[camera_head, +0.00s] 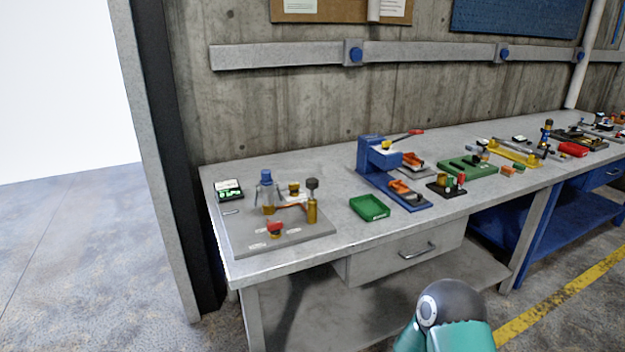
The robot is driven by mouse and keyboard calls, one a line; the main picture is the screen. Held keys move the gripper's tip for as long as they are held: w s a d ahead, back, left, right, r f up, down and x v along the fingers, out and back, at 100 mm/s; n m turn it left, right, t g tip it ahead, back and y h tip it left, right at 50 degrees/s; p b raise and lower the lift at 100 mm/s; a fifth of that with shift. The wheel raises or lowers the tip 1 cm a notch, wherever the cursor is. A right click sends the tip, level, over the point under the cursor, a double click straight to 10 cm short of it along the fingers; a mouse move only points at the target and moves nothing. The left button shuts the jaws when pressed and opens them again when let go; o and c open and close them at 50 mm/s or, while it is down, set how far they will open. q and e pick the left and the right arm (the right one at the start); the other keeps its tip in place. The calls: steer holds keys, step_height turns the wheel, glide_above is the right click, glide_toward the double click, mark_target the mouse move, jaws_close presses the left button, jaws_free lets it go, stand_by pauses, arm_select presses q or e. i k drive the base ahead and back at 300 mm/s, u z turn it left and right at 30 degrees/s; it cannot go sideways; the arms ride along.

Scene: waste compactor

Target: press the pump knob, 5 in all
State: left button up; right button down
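A grey board (255,241) lies on the left end of the grey workbench. On it stands a short brass cylinder (312,211) with a dark round knob (312,184) on top, which looks like the pump knob. The knob sits raised above the brass body on a thin stem. A clear bottle with a blue cap (266,176) stands to its left, and a small red part (274,227) is near the board's front. Neither gripper is in view. A teal and dark grey part of my own arm shows at the bottom, well apart from the board.
A green tray (369,208) and a blue press (376,160) with a red-tipped lever stand right of the board. A small green-lidded case (229,188) is at the back left. More tools fill the bench's right. A drawer (404,252) is below.

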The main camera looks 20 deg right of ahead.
mark_target(311, 182)
steer(key=i, duration=0.9)
